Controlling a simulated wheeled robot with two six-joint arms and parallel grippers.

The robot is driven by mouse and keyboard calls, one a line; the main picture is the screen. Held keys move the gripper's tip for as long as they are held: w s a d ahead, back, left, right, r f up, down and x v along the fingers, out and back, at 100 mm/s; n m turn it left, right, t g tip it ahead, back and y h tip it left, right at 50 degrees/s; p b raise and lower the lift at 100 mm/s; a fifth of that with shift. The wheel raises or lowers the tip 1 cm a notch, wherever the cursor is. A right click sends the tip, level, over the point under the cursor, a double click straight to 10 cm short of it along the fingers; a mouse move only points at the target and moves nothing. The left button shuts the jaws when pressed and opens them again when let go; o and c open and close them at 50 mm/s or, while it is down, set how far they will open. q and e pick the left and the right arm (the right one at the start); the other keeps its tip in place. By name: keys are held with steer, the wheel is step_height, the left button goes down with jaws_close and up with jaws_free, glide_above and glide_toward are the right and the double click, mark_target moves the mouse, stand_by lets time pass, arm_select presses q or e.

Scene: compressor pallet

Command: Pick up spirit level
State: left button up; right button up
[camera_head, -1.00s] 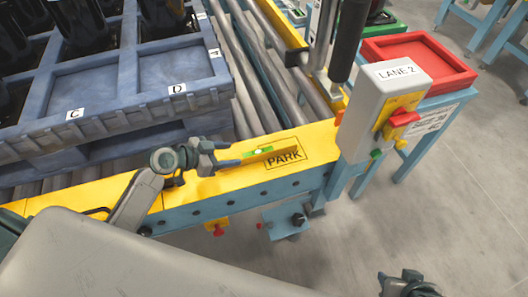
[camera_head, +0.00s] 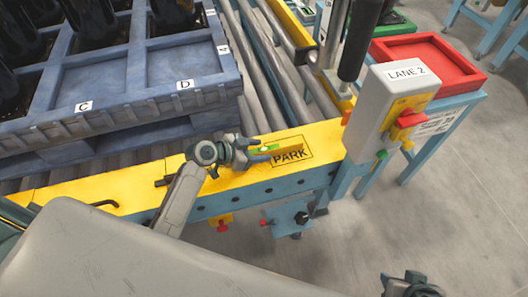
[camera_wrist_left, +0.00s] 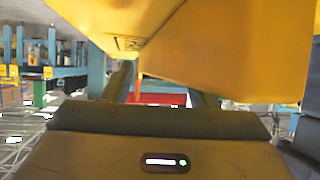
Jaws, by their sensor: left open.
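The spirit level (camera_head: 289,148) is a small yellow bar with a green vial, on the yellow rail beside the PARK lettering in the head view. My left gripper (camera_head: 259,152) is open at the level's left end, with its fingers close to the vial. Whether they touch it I cannot tell. In the left wrist view, a large yellow surface fills the top, and I cannot tell which part is the level. My left gripper's fingers (camera_wrist_left: 165,88) show partly below it. My right gripper (camera_head: 410,287) is cut off at the bottom right edge, and its jaws are unclear.
A blue pallet (camera_head: 150,108) with dark parts stands on the rollers (camera_head: 262,70) behind the yellow rail (camera_head: 130,193).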

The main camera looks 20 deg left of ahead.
arm_select(q)
jaws_close()
